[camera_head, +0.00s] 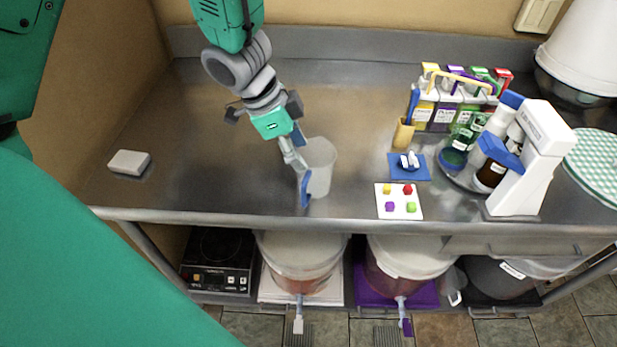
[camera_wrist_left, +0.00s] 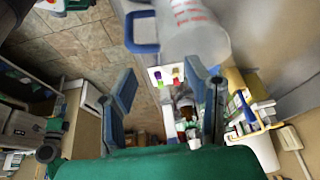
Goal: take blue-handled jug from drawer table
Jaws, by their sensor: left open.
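The jug (camera_head: 320,168) is a translucent white vessel standing on the steel drawer table (camera_head: 230,130), near its front middle. In the wrist view the jug (camera_wrist_left: 196,32) is at the top, cut off by the frame, with red markings and its blue handle (camera_wrist_left: 140,32) toward the left. My left gripper (camera_head: 302,160) reaches down from the back and is beside the jug, overlapping it in the head view. Its two fingers (camera_wrist_left: 167,85) are spread with nothing between them, and the handle lies beyond them. In the head view I cannot clearly separate handle from finger. My right gripper is out of view.
To the right are a bottle rack (camera_head: 455,100), a brown cup (camera_head: 403,135), a white card with coloured pieces (camera_head: 399,201) and a white device (camera_head: 530,160). A white block (camera_head: 129,162) lies at left. Buckets (camera_head: 300,252) stand below. The table's left half is mostly clear.

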